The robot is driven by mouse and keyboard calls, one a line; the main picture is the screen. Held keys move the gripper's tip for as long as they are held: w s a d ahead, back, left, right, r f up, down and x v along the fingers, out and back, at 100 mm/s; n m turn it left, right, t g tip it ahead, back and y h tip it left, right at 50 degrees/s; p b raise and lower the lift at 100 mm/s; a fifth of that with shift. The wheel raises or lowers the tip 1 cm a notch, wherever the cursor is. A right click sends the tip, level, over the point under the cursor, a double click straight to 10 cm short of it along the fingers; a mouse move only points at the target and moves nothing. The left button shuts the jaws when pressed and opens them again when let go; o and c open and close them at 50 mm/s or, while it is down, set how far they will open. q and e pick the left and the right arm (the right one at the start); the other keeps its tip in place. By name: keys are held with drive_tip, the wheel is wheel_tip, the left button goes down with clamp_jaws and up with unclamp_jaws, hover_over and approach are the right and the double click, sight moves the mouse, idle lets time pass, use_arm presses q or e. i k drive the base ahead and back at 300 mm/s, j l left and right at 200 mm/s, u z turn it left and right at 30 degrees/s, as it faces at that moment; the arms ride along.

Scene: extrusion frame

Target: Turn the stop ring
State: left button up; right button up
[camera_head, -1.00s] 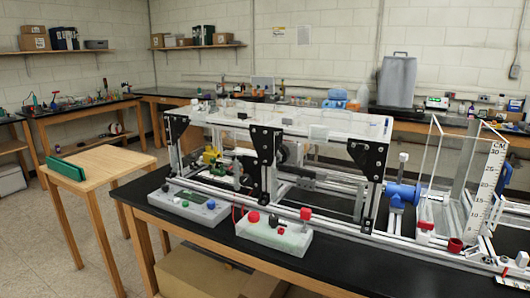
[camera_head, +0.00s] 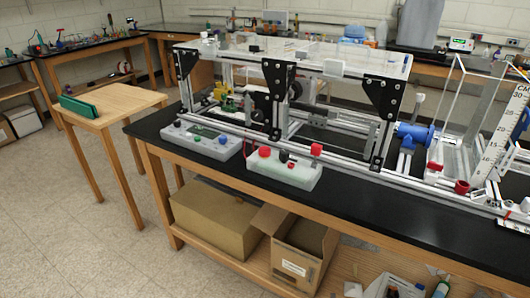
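The extrusion frame (camera_head: 345,165) stands on the black-topped bench, with black corner brackets and a clear top plate. A small red ring-like part (camera_head: 461,187) sits on the rail at its right end, near a clear-walled tank (camera_head: 455,150) and a white centimetre scale (camera_head: 490,150). I cannot tell for sure whether this red part is the stop ring. A blue cylindrical part (camera_head: 413,132) is mounted left of the tank. Neither of my grippers is in view.
A grey control box (camera_head: 202,140) and a pale box with red knobs (camera_head: 283,170) stand along the front of the bench (camera_head: 370,205). A wooden table (camera_head: 115,100) with a green object (camera_head: 80,107) is at left. Open floor (camera_head: 70,220) lies at front left.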

sight(262, 153)
drive_tip(key=i+j+z, duration=0.25)
drive_tip(key=z, duration=0.2)
drive_tip(key=i+j+z, duration=0.3)
drive_tip(key=z, duration=0.15)
